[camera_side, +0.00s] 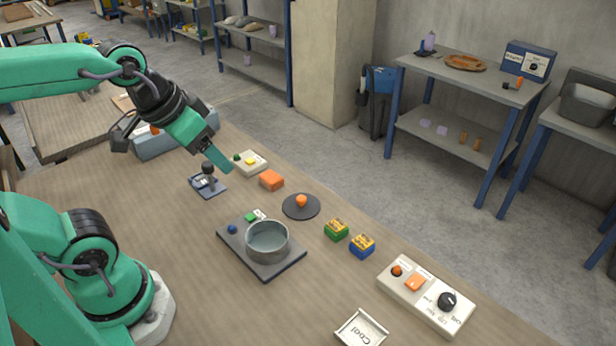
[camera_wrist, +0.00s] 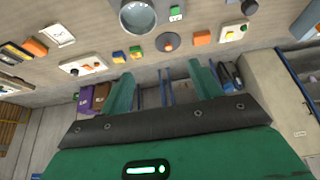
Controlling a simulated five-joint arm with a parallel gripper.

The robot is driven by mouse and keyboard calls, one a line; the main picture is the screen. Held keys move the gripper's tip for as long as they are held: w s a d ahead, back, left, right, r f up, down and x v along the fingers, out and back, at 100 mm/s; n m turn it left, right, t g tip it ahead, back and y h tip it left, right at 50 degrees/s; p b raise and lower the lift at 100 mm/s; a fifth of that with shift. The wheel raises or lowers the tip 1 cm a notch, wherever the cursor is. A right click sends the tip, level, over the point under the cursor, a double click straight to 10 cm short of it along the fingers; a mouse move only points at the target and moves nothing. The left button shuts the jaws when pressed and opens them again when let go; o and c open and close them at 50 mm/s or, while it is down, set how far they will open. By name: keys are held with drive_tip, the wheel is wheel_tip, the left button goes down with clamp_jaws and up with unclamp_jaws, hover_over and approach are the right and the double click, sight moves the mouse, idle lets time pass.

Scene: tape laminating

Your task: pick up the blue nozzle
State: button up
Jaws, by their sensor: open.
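No object is clearly recognisable as a blue nozzle. The nearest match is a small round blue piece (camera_side: 232,229) on the dark plate (camera_side: 266,272) beside the grey pot (camera_side: 267,240); its shape is too small to tell. My gripper (camera_side: 220,162) is in the air above the table, up and left of that plate in the side view. In the wrist view its two green fingers (camera_wrist: 161,70) are wide apart with nothing held between them. The pot also shows in the wrist view (camera_wrist: 138,16); the blue piece is not visible there.
A small stand with a dark post (camera_side: 207,180), an orange block (camera_side: 271,180), an orange cone on a dark disc (camera_side: 301,205), a green block (camera_side: 336,230), a blue block (camera_side: 362,246) and a control box (camera_side: 425,297) line the table. The left front of the wooden table is clear.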

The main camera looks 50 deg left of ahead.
drive_tip(key=w+d+g, duration=0.2)
drive_tip(key=w+d, duration=0.1)
drive_tip(key=w, duration=0.4)
drive_tip(key=g, duration=0.3)
hover_over(363, 241)
drive_tip(key=shift+m, duration=0.3)
wheel_tip(363, 241, down, 16)
drive_tip(key=shift+a+f, duration=0.1)
drive_tip(key=shift+f, duration=0.05)
drive_tip(key=shift+w+d+f, duration=0.1)
drive_tip(key=shift+d+f, duration=0.1)
drive_tip(key=shift+f, duration=0.15)
drive_tip(key=shift+f, duration=0.1)
drive_tip(key=shift+f, duration=1.25)
drive_tip(key=shift+f, duration=2.55)
